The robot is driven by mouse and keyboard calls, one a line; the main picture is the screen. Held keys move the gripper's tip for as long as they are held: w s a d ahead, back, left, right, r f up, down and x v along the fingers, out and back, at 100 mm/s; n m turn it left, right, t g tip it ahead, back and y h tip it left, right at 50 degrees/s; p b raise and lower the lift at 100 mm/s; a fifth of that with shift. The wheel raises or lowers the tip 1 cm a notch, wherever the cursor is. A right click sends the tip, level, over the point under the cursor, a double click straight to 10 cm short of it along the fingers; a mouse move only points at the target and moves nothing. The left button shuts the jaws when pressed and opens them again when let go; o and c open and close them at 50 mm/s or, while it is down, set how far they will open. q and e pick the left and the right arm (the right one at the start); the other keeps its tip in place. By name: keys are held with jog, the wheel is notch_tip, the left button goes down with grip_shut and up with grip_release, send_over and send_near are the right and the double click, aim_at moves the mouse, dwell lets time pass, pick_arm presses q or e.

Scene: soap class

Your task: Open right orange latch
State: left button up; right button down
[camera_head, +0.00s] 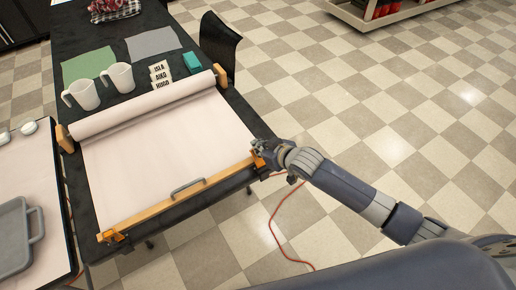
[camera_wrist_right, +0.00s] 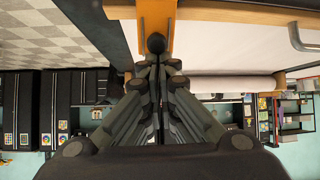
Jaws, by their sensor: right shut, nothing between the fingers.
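The right orange latch (camera_head: 258,160) sits at the right end of the wooden bar (camera_head: 190,196) of the paper roll holder. My right gripper (camera_head: 258,145) is at this latch and partly covers it. In the right wrist view the fingers of my right gripper (camera_wrist_right: 154,62) are shut with nothing between them, and their tips are against or just in front of an orange strip (camera_wrist_right: 156,18). I cannot tell whether they touch it. A second orange latch (camera_head: 116,238) is at the left end of the bar. My left gripper is not in view.
White paper (camera_head: 160,145) runs from the roll (camera_head: 145,105) to the bar, which has a grey handle (camera_head: 188,188). Two white mugs (camera_head: 82,94), name blocks (camera_head: 160,74) and a teal block (camera_head: 192,61) stand behind the roll. A grey tray (camera_head: 14,240) lies at left. A red cable (camera_head: 275,230) hangs to the floor.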

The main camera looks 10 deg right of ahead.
jog(key=shift+s+d+f+t+y+b, duration=0.2)
jog(key=shift+s+f+t+b, duration=0.05)
jog(key=shift+s+t+b, duration=0.25)
jog(key=shift+s+d+f+t+y+b, duration=0.2)
jog(key=shift+s+t+b, duration=0.2)
jog(key=shift+s+t, duration=0.2)
jog(key=shift+s+d+t, duration=0.1)
jog(key=shift+s+t, duration=0.3)
jog(key=shift+t, duration=0.1)
jog(key=shift+s+d, duration=0.2)
jog(key=shift+s, duration=0.15)
jog(key=shift+r, duration=0.1)
jog(key=shift+w+r+p, duration=0.1)
jog(key=shift+r+p, duration=0.65)
jog(key=shift+r, duration=0.2)
